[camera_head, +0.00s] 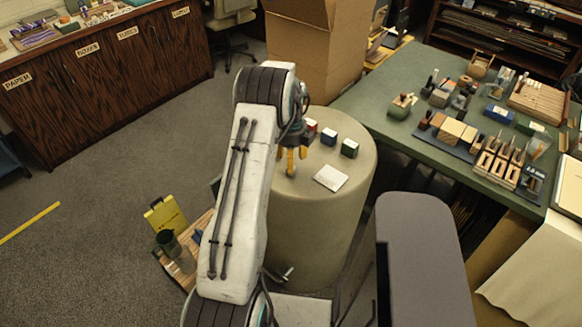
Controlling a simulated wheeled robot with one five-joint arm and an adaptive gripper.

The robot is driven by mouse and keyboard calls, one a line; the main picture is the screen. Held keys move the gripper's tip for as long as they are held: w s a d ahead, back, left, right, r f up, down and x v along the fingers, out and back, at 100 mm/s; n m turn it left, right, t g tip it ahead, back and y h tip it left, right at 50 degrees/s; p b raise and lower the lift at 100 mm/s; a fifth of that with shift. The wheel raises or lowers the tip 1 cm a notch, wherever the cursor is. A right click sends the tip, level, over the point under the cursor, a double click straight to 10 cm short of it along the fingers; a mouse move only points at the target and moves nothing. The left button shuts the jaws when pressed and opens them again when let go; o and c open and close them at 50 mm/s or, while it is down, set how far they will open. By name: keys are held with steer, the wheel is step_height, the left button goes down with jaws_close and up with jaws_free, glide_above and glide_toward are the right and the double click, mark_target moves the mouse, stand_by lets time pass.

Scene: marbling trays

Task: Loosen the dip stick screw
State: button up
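I cannot pick out a dip stick or its screw for certain in the head view. My gripper (291,161), with yellow fingers, points down over the left part of the round beige drum top (318,205). The fingers are small and seen from above and behind, so I cannot tell whether they are open or shut. No held thing shows between them. A small metal fitting (286,274) sticks out low at the drum's front side; I cannot tell what it is. My arm hides the drum's left side.
Several small coloured blocks (349,148) and a white card (331,178) lie on the drum top, right of my gripper. A cardboard box (310,50) stands behind. A green table (375,88) with tools is at right. A yellow container (166,215) stands lower left. Open floor lies left.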

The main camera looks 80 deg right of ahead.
steer(key=shift+f+p, duration=0.4)
steer(key=shift+f, duration=1.75)
jaws_close()
